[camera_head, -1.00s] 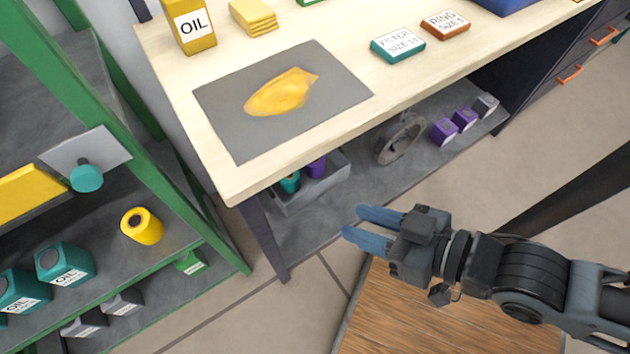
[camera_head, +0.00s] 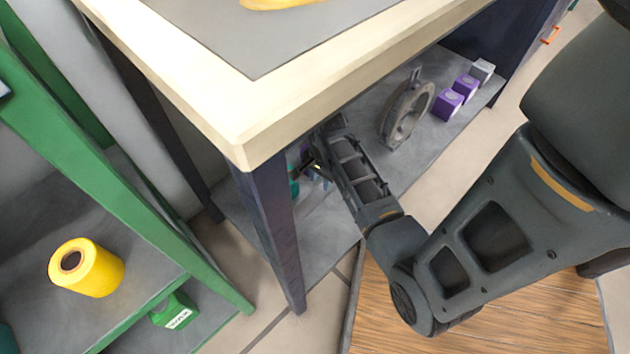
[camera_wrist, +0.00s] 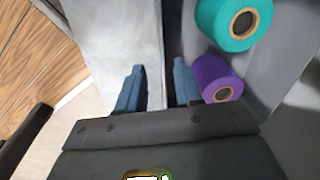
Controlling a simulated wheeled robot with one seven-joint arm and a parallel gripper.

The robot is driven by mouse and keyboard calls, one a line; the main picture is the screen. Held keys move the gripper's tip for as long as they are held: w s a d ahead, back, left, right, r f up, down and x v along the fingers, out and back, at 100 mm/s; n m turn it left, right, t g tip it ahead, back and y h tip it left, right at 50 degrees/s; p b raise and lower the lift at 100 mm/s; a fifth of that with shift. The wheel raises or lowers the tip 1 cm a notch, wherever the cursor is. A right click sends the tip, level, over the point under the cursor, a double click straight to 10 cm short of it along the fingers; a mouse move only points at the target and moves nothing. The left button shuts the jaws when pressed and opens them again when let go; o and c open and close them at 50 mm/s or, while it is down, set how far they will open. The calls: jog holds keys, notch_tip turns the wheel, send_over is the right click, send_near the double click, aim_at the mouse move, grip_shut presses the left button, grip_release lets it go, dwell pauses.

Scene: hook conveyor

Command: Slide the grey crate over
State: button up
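The grey crate (camera_wrist: 112,40) is under the workbench on its lower shelf. In the wrist view its pale near wall runs up between my fingers, and a teal spool (camera_wrist: 228,22) and a purple spool (camera_wrist: 212,78) lie inside it. My gripper (camera_wrist: 158,88) has its two blue fingers apart, the left one outside the wall and the right one inside, beside the purple spool. I cannot tell whether either finger touches the wall. In the head view my gripper (camera_head: 316,178) reaches under the tabletop. The bench leg and my arm hide most of the crate there.
The workbench top (camera_head: 300,90) overhangs my gripper, with its front leg (camera_head: 272,235) just left. A grey wheel-like part (camera_head: 406,112) and purple boxes (camera_head: 456,95) stand farther right on the lower shelf. A green rack (camera_head: 120,190) holding a yellow spool (camera_head: 86,268) is at the left.

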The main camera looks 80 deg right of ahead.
jog(key=shift+s+d+f+m+g+y+b, duration=0.2)
jog(key=shift+d+m, duration=0.15)
jog(key=shift+d, duration=0.35)
jog(key=shift+s+d+f+m+g+y+b, duration=0.1)
jog(key=shift+s+d+f+m, duration=0.2)
jog(key=shift+d, duration=0.4)
jog(key=shift+w+r, duration=0.1)
jog(key=shift+r, duration=0.05)
jog(key=b, duration=0.4)
send_over(325, 199)
jog(key=shift+d+f, duration=0.15)
jog(key=shift+f, duration=3.75)
grip_shut()
